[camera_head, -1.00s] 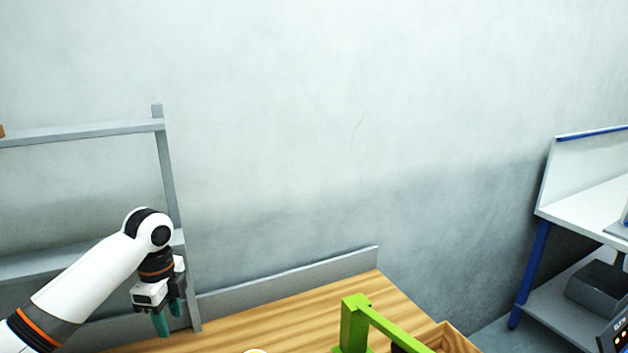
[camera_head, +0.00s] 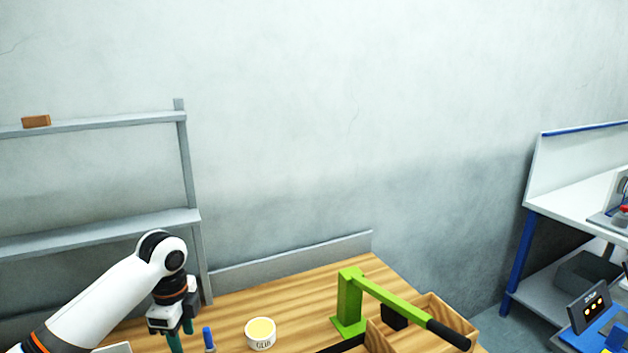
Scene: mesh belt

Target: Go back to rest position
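My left gripper (camera_head: 181,341) comes in from the left on a white arm and points down over the left part of the wooden table (camera_head: 300,296). Its two green fingers show at the bottom, with their tips close to the picture's lower edge. I cannot tell whether they are open or shut, and I see nothing clearly between them. My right gripper is not in view.
A blue-capped item (camera_head: 208,338) stands just right of my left gripper, beside a white tub with yellow contents (camera_head: 261,335). A green lever press (camera_head: 350,300) and a wooden box (camera_head: 455,318) are further right. A grey shelf rack (camera_head: 195,225) stands behind the arm.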

